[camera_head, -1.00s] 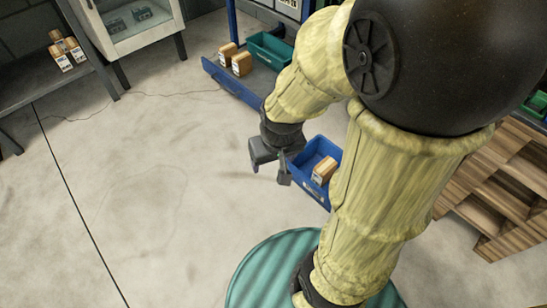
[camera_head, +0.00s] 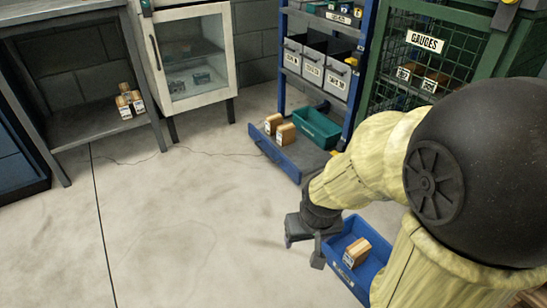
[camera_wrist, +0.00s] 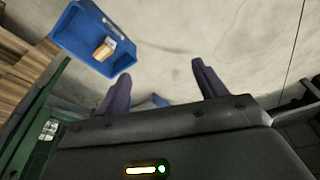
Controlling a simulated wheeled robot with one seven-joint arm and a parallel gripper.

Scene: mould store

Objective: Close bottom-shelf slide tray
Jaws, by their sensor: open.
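The slide tray (camera_head: 283,155) is on the bottom shelf of the blue rack and sticks out into the room, its long blue front standing clear of the rack. Two tan boxes (camera_head: 286,133) and a teal bin (camera_head: 318,127) are on it. My gripper (camera_head: 303,252) is open and empty, in front of the tray and apart from it. In the wrist view, my gripper's two dark fingers (camera_wrist: 160,88) are spread wide. A small blue patch between them is too small to identify. My arm hides the rack's lower right part.
A blue bin (camera_head: 348,284) with a tan box (camera_head: 356,252) sits just right of my gripper; it also shows in the wrist view (camera_wrist: 75,38). A green gauges cage (camera_head: 425,41) stands right, a white cabinet (camera_head: 170,102) left.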

